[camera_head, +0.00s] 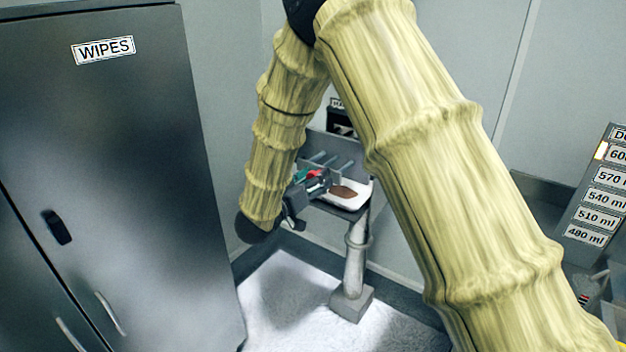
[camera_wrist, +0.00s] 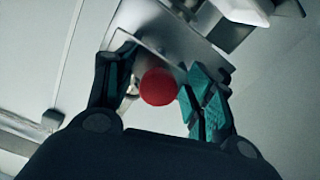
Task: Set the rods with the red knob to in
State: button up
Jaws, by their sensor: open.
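The red knob (camera_wrist: 158,87) sits between the two fingers of my gripper (camera_wrist: 160,98) in the wrist view. The fingers are open, with a small gap on either side; the right finger looks closest to the knob. Behind the knob is a grey metal plate (camera_wrist: 165,42) of the sifter. In the head view my gripper (camera_head: 308,180) is at the left side of the sifter (camera_head: 338,150), and a bit of red shows at the fingers. Rods (camera_head: 330,160) stick out of the sifter's upright plate. How far the rods are pushed in is not clear.
A white tray with brown powder (camera_head: 357,196) sits on the sifter stand, whose post (camera_head: 355,255) rises from the floor. A dark cabinet labelled WIPES (camera_head: 105,150) stands at left. A rack with ml labels (camera_head: 602,195) is at right. My arm covers much of the middle.

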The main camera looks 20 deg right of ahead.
aim_at(340, 159)
grip_shut()
jog(key=x, duration=0.9)
jog(key=shift+w+d, duration=0.2)
grip_release()
jog(key=v, duration=1.2)
jog(key=shift+s, duration=0.1)
